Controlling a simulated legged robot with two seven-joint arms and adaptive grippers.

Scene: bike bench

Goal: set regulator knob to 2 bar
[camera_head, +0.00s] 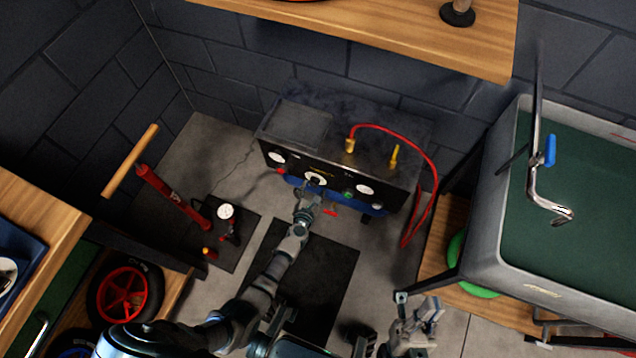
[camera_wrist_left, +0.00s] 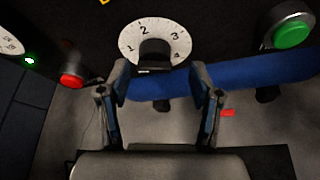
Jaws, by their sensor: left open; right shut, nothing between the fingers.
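The regulator knob (camera_wrist_left: 155,52) is black and sits on a round white dial (camera_wrist_left: 128,42) marked 1, 2 and 3. Which mark it points at is hard to tell. The dial also shows on the front of the dark compressor box (camera_head: 338,172) in the head view. My left gripper (camera_head: 307,198) is in front of the dial. In the left wrist view its open fingers (camera_wrist_left: 160,85) stand below and to either side of the knob, with nothing between them. My right gripper (camera_head: 415,318) is shut and empty at the lower right, away from the box.
A red button (camera_wrist_left: 72,80) and a green button (camera_wrist_left: 293,32) flank the dial. A blue tank (camera_wrist_left: 235,82) lies below it. A red hose (camera_head: 432,165) loops down the box's right side.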

